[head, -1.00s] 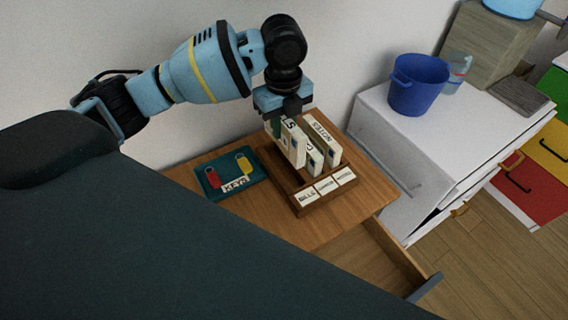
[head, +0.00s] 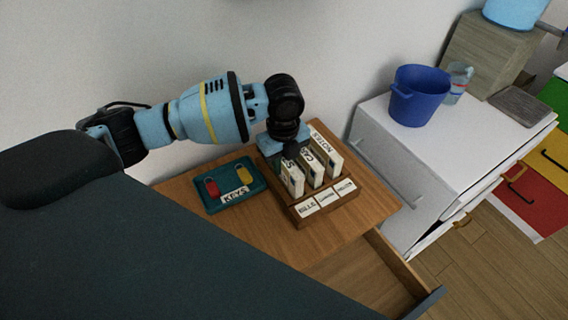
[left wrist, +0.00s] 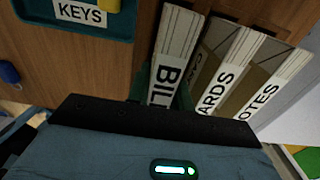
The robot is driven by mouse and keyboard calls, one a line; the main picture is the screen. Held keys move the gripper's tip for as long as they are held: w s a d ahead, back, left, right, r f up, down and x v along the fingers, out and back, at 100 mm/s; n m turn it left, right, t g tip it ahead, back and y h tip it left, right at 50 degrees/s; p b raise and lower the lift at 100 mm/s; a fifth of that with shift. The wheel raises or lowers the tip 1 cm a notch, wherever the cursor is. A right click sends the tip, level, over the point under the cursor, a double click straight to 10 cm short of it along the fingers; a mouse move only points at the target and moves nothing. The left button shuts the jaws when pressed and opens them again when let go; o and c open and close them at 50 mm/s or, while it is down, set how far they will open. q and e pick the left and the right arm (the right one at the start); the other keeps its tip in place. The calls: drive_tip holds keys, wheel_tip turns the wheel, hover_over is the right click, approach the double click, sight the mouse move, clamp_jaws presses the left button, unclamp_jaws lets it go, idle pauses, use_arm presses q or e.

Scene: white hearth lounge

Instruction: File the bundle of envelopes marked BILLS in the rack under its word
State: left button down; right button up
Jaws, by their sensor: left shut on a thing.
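The BILLS bundle (head: 292,179) is a cream block of envelopes in the leftmost slot of the wooden rack (head: 301,222), in line with the BILLS label (head: 308,208). Its top is about level with its neighbours; its lower end is hidden. My left gripper (head: 289,165) is shut on it from above and behind. In the left wrist view the fingers (left wrist: 163,92) straddle the bundle (left wrist: 178,42), with part of its word showing. The CARDS bundle (head: 312,166) and NOTES bundle (head: 326,147) stand in the middle and right slots. My right gripper is out of view.
A teal tray (head: 215,204) marked KEYS, with red and yellow items, lies left of the rack on the wooden table (head: 265,230). An open drawer (head: 375,275) juts from its front. A white cabinet (head: 440,150) with a blue bucket (head: 420,95) stands right. The wall is close behind.

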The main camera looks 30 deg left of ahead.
use_arm(q)
drive_tip(key=shift+f, duration=0.4)
drive_tip(key=shift+f, duration=0.1)
drive_tip(key=c, duration=1.3)
unclamp_jaws()
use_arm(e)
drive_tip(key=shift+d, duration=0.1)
use_arm(q)
drive_tip(key=shift+o, duration=0.2)
wheel_tip(320, 180, up, 11)
drive_tip(key=shift+r+p, duration=0.1)
drive_tip(key=shift+p, duration=0.35)
drive_tip(key=shift+r, duration=0.5)
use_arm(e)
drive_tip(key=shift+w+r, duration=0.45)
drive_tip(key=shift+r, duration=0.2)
